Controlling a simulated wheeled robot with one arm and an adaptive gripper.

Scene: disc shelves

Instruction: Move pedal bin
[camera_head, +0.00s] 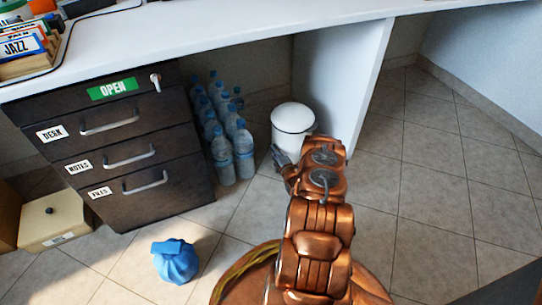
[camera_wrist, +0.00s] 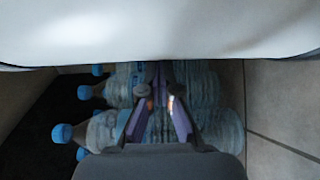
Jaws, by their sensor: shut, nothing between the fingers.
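The pedal bin (camera_head: 292,120) is a white upright cylinder with a rounded lid, standing on the floor under the desk beside the white side panel. My arm hides part of its lower front. My gripper (camera_head: 277,153) is low at the bin's front left side in the head view. In the wrist view, which is turned on its side, a broad white surface (camera_wrist: 160,30), seemingly the bin, fills the top. My gripper's purple fingers (camera_wrist: 157,92) are shut and empty beside it, pointing toward the bottles. I cannot tell whether they touch the bin.
Several water bottles (camera_head: 232,145) stand left of the bin; they also show in the wrist view (camera_wrist: 105,128). A dark drawer cabinet (camera_head: 150,180), a blue bag (camera_head: 175,262) and a beige box (camera_head: 55,220) are further left. Tiled floor (camera_head: 430,180) is clear at right.

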